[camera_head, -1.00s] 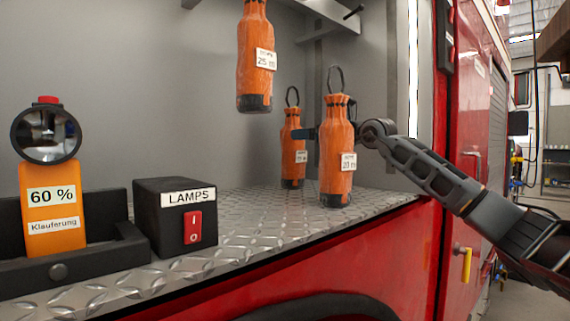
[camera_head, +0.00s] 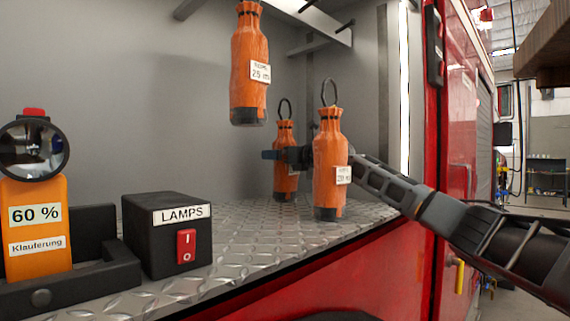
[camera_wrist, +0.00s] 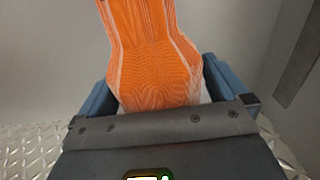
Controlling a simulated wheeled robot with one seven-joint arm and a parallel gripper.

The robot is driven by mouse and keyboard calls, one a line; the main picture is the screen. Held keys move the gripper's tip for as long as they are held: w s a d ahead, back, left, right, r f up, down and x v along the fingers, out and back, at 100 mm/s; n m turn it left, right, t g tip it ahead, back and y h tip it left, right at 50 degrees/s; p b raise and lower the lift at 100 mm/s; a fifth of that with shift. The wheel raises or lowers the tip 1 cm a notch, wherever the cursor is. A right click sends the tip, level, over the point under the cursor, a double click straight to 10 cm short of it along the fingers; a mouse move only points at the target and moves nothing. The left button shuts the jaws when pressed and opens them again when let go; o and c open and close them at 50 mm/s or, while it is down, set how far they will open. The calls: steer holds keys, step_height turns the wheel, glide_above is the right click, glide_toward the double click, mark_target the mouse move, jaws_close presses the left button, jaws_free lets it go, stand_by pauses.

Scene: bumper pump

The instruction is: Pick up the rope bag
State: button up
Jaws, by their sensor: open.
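Three orange rope bags with white labels and black bases show in the head view. One bag (camera_head: 249,65) hangs at the top. A front bag (camera_head: 328,195) stands on the metal shelf, with a dark loop on top. A rear bag (camera_head: 285,132) stands behind it to the left, also looped. My gripper (camera_head: 276,155) reaches in from the right behind the front bag, and a finger crosses in front of the rear bag. In the wrist view an orange bag (camera_wrist: 155,62) stands between my open blue-grey fingers; it appears to be the rear one. Contact is not clear.
A grey wall backs the shelf. Red vehicle panels (camera_head: 400,262) lie at right and below.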

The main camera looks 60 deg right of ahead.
steer(key=shift+w, duration=0.15)
steer(key=c, duration=1.6)
steer(key=shift+r, duration=0.15)
steer(key=shift+c, duration=0.5)
steer(key=shift+r, duration=0.1)
